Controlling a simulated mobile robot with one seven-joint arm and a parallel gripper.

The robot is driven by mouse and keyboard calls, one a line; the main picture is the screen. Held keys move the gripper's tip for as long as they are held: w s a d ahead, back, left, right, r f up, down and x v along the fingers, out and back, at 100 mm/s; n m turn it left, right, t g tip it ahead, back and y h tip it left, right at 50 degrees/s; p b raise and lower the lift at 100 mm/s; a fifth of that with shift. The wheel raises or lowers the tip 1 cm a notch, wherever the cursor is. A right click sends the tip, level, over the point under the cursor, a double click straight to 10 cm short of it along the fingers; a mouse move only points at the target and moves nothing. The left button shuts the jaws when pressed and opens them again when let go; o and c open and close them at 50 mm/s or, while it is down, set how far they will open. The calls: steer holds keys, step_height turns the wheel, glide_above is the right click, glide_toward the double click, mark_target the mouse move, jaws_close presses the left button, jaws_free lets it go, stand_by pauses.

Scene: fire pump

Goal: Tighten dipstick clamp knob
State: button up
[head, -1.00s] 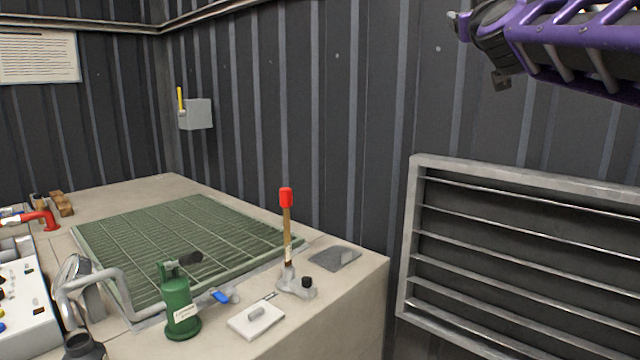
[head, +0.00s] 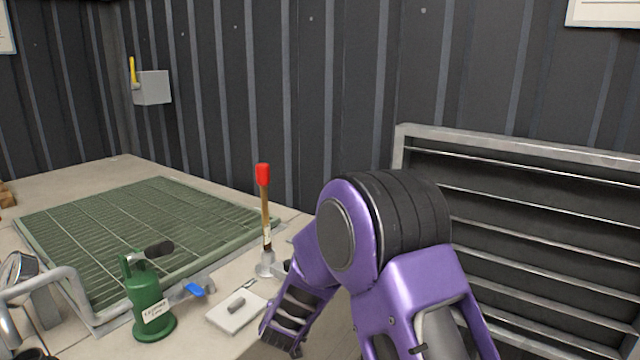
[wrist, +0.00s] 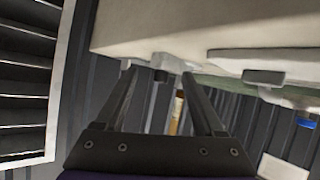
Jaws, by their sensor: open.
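The dipstick (head: 263,205), a brown rod with a red cap, stands upright in a grey clamp base (head: 265,265) on the bench in the head view. My arm covers the right side of that base and most of the clamp knob. In the wrist view, which shows the bench upside down, the grey base (wrist: 175,61) lies ahead of my gripper (wrist: 159,72). The dipstick shows as a brown strip (wrist: 178,108) between the fingers.
A green grating (head: 140,225) covers the bench behind. A louvred panel (head: 520,220) is on the wall at right.

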step_height(320, 180, up, 10)
steer(key=s+f+m+t, duration=0.1)
steer(key=s, duration=0.1)
steer(key=shift+y, duration=0.3)
steer(key=x, duration=0.6)
steer(key=f+b+x, duration=0.1)
steer(key=x, duration=0.5)
steer(key=s+f+x, duration=0.1)
steer(key=x, duration=0.5)
steer(key=shift+w+a+f, duration=0.15)
steer(key=shift+w+a, duration=0.2)
steer(key=shift+a, duration=0.05)
jaws_close()
